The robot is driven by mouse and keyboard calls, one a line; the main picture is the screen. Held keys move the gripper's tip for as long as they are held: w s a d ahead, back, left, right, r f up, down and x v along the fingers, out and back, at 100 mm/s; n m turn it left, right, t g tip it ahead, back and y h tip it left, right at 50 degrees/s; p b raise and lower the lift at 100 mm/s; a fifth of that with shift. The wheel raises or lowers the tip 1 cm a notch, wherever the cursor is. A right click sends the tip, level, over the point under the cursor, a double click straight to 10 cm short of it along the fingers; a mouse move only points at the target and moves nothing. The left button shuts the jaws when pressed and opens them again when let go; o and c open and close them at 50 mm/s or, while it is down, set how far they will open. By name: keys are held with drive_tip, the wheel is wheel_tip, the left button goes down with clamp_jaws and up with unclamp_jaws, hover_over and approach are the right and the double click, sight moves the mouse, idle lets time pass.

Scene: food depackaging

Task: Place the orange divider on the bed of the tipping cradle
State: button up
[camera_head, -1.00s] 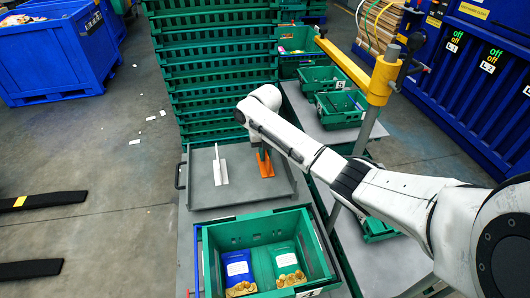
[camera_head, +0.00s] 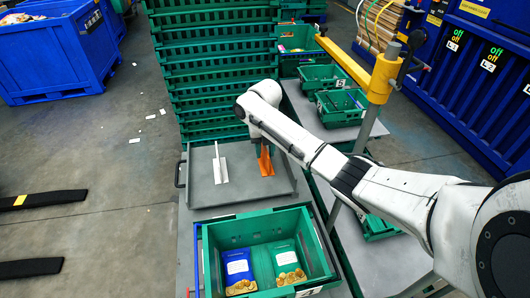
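The orange divider (camera_head: 266,163) stands on the right part of a grey, rimmed tray, which looks like the bed of the tipping cradle (camera_head: 205,191). It has a flat foot and an upright fin. A similar white divider (camera_head: 220,166) stands to its left on the same bed. My gripper (camera_head: 261,143) points down at the top of the orange fin, close behind and above it. Its fingertips are small and dark, partly hidden by the fin and arm. I cannot tell whether they touch the fin or are open.
A green crate (camera_head: 208,262) with a blue packet (camera_head: 238,271) and a green packet (camera_head: 288,265) stands in front of the bed. Stacked green crates (camera_head: 215,60) rise behind. A yellow-armed post (camera_head: 380,80) stands to the right. The bed's front and left are clear.

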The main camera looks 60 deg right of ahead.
wheel_tip(320, 180, up, 11)
idle(0.3)
